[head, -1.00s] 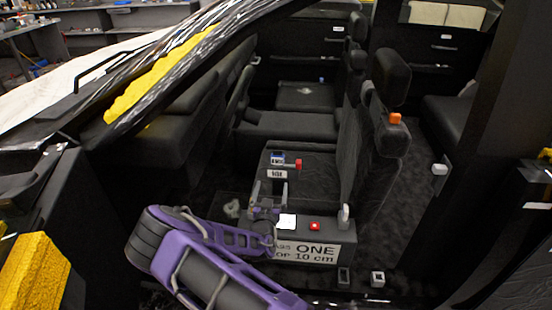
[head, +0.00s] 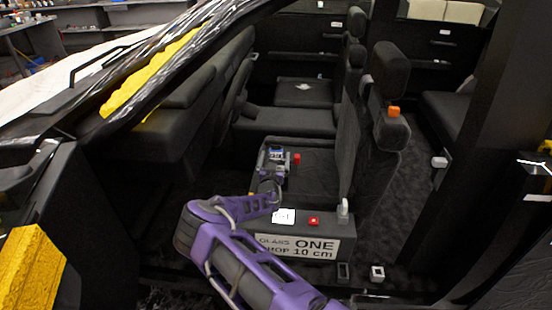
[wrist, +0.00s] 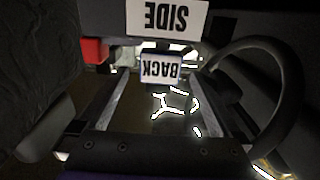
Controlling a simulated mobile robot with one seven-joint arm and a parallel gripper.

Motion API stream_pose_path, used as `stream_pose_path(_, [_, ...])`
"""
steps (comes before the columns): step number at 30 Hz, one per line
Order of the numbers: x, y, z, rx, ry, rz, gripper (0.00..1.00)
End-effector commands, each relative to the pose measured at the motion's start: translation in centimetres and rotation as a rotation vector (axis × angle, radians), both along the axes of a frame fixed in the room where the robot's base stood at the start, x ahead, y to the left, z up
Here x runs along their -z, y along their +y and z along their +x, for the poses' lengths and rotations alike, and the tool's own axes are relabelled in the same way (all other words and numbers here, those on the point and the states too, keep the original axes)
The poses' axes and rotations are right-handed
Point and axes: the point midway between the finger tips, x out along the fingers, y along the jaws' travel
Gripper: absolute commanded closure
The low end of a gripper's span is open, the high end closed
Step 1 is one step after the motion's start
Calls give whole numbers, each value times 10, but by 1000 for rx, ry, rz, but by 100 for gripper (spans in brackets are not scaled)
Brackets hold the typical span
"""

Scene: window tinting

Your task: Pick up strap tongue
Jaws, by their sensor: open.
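My gripper (head: 273,160) is open over the front seat cushion, deep inside the car's door opening. In the wrist view its two fingers (wrist: 165,100) stand apart. A small blue-edged block labelled BACK (wrist: 160,68) shows upside down between and beyond the fingertips; I cannot tell whether they touch it. A white label reading SIDE (wrist: 167,17) is beyond it. A red block (wrist: 94,49) is at the left; it also shows in the head view (head: 297,159), right of my gripper. No piece is clearly recognisable as the strap tongue.
The seat back (head: 370,150) rises right of my gripper, with an orange block (head: 393,112) on it. The dashboard (head: 205,105) and steering wheel (head: 232,90) are to the left.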

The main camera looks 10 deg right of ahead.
Motion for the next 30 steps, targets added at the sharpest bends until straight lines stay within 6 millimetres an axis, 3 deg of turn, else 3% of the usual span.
stream_pose_path(6, [1,-8,26,0,-2,0,0])
stream_pose_path(16, [0,-9,31,0,0,0,0])
stream_pose_path(30, [0,-9,31,0,0,0,85])
